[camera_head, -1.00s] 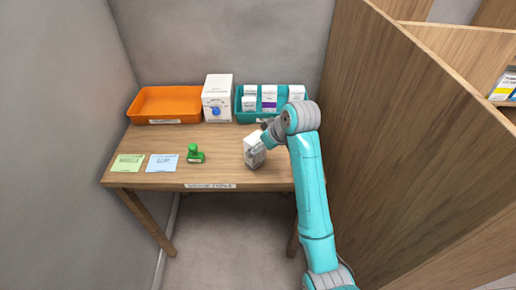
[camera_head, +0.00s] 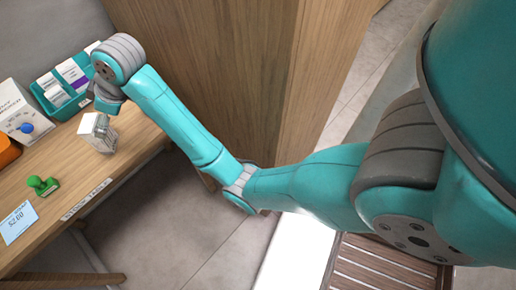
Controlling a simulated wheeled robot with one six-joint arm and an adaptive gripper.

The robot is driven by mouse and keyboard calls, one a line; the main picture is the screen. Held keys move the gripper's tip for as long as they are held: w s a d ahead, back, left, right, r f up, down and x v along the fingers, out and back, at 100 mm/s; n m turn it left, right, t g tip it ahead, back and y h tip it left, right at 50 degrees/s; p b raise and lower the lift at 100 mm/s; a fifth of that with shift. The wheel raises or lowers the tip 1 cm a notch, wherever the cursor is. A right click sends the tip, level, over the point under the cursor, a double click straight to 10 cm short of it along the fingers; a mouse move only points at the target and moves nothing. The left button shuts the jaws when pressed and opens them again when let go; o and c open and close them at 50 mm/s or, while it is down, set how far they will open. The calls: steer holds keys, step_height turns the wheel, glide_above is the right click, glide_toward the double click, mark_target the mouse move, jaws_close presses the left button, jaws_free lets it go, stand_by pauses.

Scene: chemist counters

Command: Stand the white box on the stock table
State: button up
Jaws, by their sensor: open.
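A small white box (camera_head: 97,132) with grey print stands upright on the wooden table (camera_head: 72,168), near its right end and close to the front edge. A label strip (camera_head: 86,200) runs on the table's front edge. My gripper (camera_head: 108,106) is just behind and above the box, with its jaws open. The wrist hides most of the fingers, so I cannot tell whether they touch the box.
A teal bin (camera_head: 52,108) with white boxes, a white device with a blue knob (camera_head: 27,127) and an orange tray (camera_head: 6,152) line the back. A green stamp (camera_head: 42,185) and a blue card (camera_head: 18,222) lie left. A wooden partition (camera_head: 235,70) stands right.

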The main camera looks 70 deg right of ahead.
steer(key=s+a+f+m+t, duration=0.2)
steer(key=s+f, duration=0.5)
steer(key=f, duration=0.6)
steer(key=s+f+m+t+h, duration=0.2)
steer(key=s+f, duration=0.5)
steer(key=s, duration=0.7)
steer(key=s+r+t, duration=0.2)
steer(key=s+r, duration=0.3)
steer(key=s, duration=0.8)
steer(key=s+r+t, duration=0.2)
steer(key=s+r, duration=0.4)
steer(key=s, duration=0.7)
steer(key=shift+a+m+h, duration=0.3)
steer(key=shift+a+h, duration=0.05)
steer(key=shift+h, duration=0.05)
steer(key=shift+s, duration=0.1)
